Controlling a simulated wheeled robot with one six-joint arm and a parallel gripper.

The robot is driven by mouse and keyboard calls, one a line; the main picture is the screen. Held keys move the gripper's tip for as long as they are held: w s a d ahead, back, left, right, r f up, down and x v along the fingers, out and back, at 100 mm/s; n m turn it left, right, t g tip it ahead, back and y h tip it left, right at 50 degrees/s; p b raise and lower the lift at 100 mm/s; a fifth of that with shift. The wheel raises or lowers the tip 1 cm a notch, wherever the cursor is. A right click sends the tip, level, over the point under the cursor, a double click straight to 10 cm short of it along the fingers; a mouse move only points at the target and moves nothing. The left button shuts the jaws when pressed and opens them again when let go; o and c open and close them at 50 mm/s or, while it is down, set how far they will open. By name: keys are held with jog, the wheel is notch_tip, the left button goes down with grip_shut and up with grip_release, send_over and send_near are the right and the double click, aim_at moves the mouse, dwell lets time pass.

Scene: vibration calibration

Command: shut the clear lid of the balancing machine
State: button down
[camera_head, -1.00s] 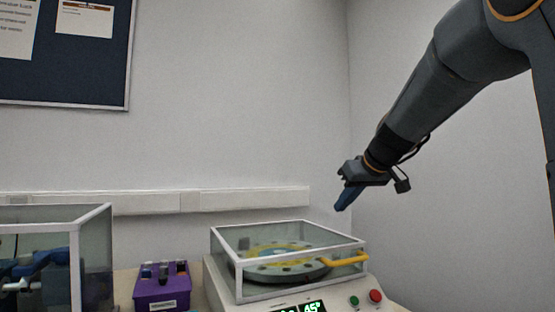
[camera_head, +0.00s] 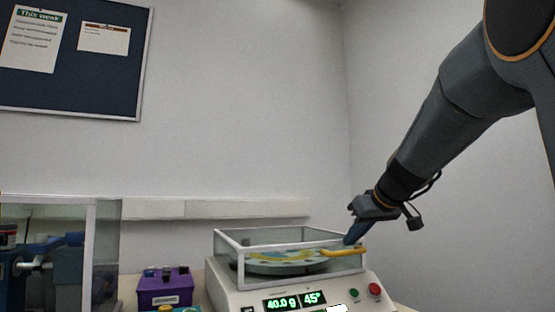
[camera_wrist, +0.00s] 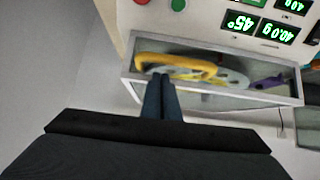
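The balancing machine (camera_head: 228,296) is a cream unit with green readouts, "40.0 g" and "45°". Its clear lid (camera_head: 222,243), a white-framed box with a yellow handle (camera_head: 345,252), lies down over the grey and yellow rotor (camera_head: 285,267). I cannot tell whether the lid is fully seated. My gripper (camera_head: 354,236) is just above the handle at the lid's right end. No part of the handle shows between the fingers.
A green button (camera_head: 355,289) and a red button (camera_head: 376,290) are on the machine's right front. A purple box (camera_head: 164,289) with several small items stands left of the machine. A clear-walled case (camera_head: 105,245) stands farther left. A wall rail (camera_head: 200,209) runs behind.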

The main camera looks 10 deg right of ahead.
notch_tip(320, 180, down, 3)
jog(key=shift+a+r, duration=0.1)
jog(key=shift+r, duration=0.1)
